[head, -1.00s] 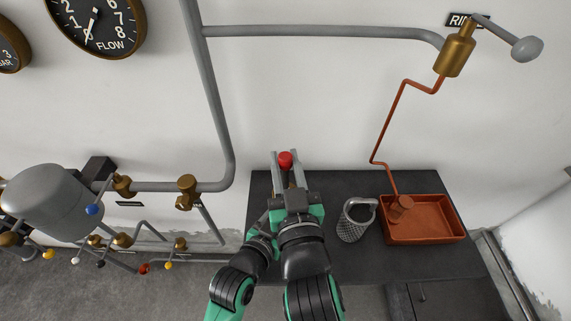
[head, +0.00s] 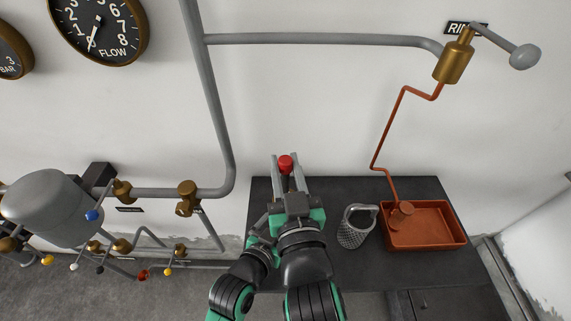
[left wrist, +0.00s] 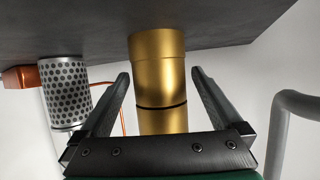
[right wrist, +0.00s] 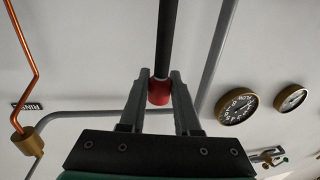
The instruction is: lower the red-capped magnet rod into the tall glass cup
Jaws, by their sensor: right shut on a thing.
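The red cap (head: 286,163) of the magnet rod is between the fingertips of my right gripper (right wrist: 160,78), at the back edge of the dark table. In the right wrist view the dark rod (right wrist: 164,35) runs from the cap out past the top edge, so its far end is hidden. My left gripper (left wrist: 160,75) is open, its fingers on either side of a brass cylinder (left wrist: 158,60) with visible gaps. In the head view the left fingers and the cylinder are hidden below my right gripper. I cannot make out a tall glass cup in any view.
A perforated metal cup with a handle (head: 354,234) stands right of my grippers and also shows in the left wrist view (left wrist: 67,92). Pipes and a copper tube run along the back wall.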

